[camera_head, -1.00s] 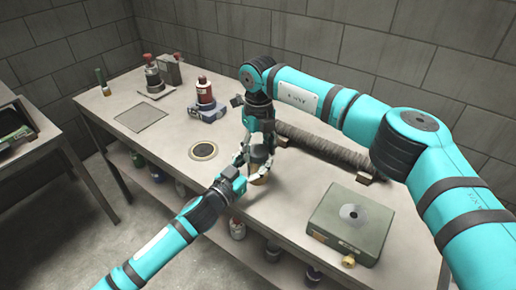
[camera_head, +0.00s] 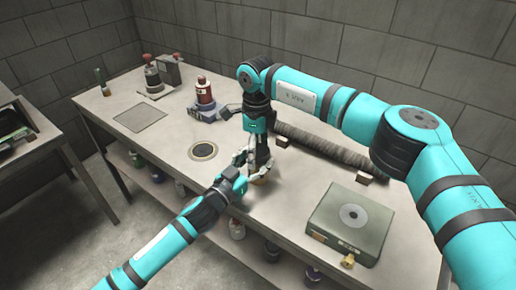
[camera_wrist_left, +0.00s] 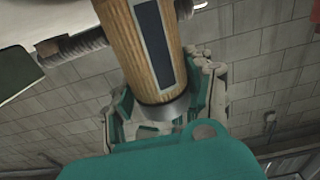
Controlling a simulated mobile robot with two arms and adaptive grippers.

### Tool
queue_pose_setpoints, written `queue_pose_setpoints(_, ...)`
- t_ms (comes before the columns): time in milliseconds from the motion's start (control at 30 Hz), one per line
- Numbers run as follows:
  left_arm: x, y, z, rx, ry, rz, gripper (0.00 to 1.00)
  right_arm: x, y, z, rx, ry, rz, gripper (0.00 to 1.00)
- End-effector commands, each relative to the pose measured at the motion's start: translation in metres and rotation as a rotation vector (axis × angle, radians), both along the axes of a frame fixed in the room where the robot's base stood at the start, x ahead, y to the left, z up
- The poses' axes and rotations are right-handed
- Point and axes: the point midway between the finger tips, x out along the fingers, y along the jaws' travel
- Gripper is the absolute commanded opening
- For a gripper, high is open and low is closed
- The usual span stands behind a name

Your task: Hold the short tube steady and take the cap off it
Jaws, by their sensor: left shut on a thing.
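The short tube (camera_head: 261,178) stands on the table, mostly hidden by my grippers in the head view. In the left wrist view it shows large, tan with a dark stripe (camera_wrist_left: 151,40). A smooth grey band (camera_wrist_left: 165,108), apparently the cap, is at its lower end in that picture. My left gripper (camera_head: 240,178) is shut on the tube from the front left. My right gripper (camera_head: 254,160) comes down from above, with its fingers around the tube's upper end. Whether its fingers press on the cap is hidden.
A ribbed mesh tube (camera_head: 325,147) lies behind the grippers on small blocks. A grey-green box (camera_head: 350,222) stands at the right. A ringed disc (camera_head: 203,151) and a red bottle (camera_head: 204,90) on a stand are at the left. The table's front edge is close to my left arm.

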Motion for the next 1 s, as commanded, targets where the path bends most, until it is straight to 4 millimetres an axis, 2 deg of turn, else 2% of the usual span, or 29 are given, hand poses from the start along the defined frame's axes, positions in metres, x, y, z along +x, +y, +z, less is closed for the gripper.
queue_pose_setpoints(333,0.001,0.002,0.0,0.0,0.0,0.003,0.0,0.003,-0.004,0.005,-0.004,-0.004,-0.009,0.78)
queue_pose_setpoints(600,0.001,0.002,0.0,0.001,0.001,0.003,0.0,0.003,-0.005,0.039,-0.005,-0.007,-0.01,0.78)
queue_pose_setpoints(733,0.001,0.002,0.0,0.0,0.001,0.003,0.0,0.002,-0.005,0.046,-0.005,-0.003,-0.018,0.77)
queue_pose_setpoints(867,0.001,0.002,0.0,0.001,0.001,0.003,0.0,0.003,-0.005,0.051,-0.002,-0.003,-0.117,0.77)
queue_pose_setpoints(1000,0.001,0.002,0.0,0.001,0.001,0.003,0.0,0.003,-0.006,0.062,0.005,-0.001,-0.345,0.77)
